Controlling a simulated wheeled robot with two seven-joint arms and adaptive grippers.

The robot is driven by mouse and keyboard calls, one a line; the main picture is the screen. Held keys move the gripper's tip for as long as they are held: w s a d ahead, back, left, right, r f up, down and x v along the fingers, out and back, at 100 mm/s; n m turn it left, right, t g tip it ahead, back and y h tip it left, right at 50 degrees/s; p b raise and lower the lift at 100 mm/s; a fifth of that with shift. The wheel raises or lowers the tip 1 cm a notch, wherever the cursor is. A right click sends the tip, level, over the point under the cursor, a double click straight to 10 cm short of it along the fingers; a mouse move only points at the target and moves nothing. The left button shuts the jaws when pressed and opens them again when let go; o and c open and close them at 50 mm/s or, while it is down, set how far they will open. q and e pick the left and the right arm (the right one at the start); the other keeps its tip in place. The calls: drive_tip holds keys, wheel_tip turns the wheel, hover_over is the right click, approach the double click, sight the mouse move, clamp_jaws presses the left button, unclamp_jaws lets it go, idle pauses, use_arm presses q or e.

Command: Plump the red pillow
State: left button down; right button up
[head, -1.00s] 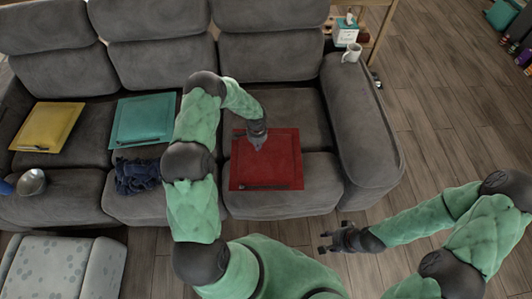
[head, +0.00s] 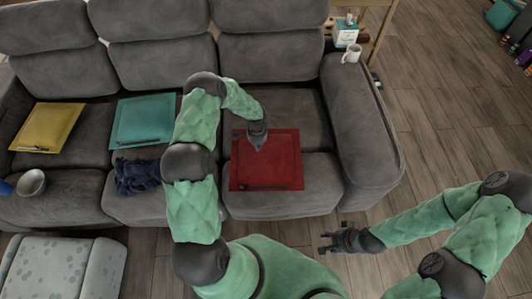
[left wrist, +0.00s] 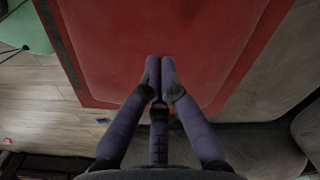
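The red pillow (head: 270,168) lies flat on the right seat of the grey sofa. A thin dark bar lies along its near edge. My left gripper (head: 257,146) is over the pillow's upper middle, pointing down. In the left wrist view the red pillow (left wrist: 190,35) fills much of the picture. There the left gripper's fingertips (left wrist: 160,68) are together with nothing seen between them, at or just above the pillow's surface; I cannot tell whether they touch. My right gripper (head: 328,243) is open and empty, in front of the sofa, above the wooden floor.
A teal pillow (head: 142,122) and a yellow pillow (head: 47,127) lie on the other seats. A dark blue cloth (head: 136,176) and a metal bowl (head: 32,182) rest near the sofa's front.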

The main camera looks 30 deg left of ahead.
sight(266, 153)
use_arm(q)
drive_tip(key=shift+f, duration=0.1)
drive_tip(key=shift+f+b, duration=1.4)
drive_tip(key=shift+f, duration=0.2)
drive_tip(key=shift+r, duration=0.15)
drive_tip(key=shift+w+d+r+p, duration=0.3)
drive_tip(key=shift+w+d+r, duration=0.15)
drive_tip(key=shift+d+r, duration=0.4)
drive_tip(key=shift+w+d+r+p, duration=0.25)
drive_tip(key=shift+w+d+r, duration=0.15)
drive_tip(key=shift+d+r, duration=0.4)
drive_tip(key=shift+f, duration=0.1)
drive_tip(key=shift+f, duration=0.1)
drive_tip(key=shift+f+b, duration=1.4)
drive_tip(key=shift+f, duration=0.2)
drive_tip(key=shift+r, duration=0.1)
